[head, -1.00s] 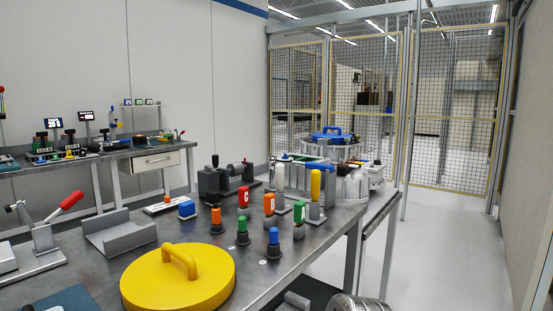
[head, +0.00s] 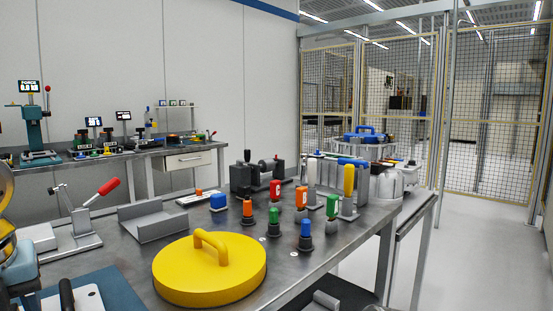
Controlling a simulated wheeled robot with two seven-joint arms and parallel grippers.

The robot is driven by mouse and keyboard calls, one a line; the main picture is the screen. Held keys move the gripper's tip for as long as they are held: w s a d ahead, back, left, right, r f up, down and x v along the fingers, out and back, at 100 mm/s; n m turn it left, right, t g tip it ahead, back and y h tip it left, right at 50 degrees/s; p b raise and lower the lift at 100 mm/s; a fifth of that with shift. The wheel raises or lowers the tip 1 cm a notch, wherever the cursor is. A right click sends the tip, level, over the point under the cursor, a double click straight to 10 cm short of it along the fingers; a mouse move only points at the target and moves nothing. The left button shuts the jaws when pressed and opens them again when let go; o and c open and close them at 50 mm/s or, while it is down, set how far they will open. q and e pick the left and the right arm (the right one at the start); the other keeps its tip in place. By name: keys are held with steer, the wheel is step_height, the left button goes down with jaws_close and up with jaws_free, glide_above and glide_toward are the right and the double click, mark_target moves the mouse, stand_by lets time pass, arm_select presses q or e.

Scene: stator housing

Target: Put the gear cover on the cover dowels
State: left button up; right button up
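A round yellow cover with an arched handle (head: 210,270) lies flat near the front of the metal bench. It may be the gear cover; the frame does not settle this. A blue cover with a handle (head: 366,134) sits on a round grey housing (head: 370,152) at the bench's far end. I cannot make out the cover dowels. Neither of my grippers can be made out.
Several coloured-topped pegs, including an orange one (head: 248,210) and a blue one (head: 305,235), stand behind the yellow cover. A grey channel bracket (head: 153,222) and a red-handled clamp (head: 88,215) are at left. The bench's right edge (head: 345,255) borders open floor.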

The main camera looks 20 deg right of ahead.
arm_select(q)
steer(key=shift+p, duration=0.5)
stand_by(0.7)
steer(key=shift+c, duration=0.3)
jaws_close()
steer(key=shift+r+p, duration=0.65)
steer(key=shift+p, duration=0.15)
steer(key=shift+r+p, duration=0.6)
steer(key=shift+r, duration=1.9)
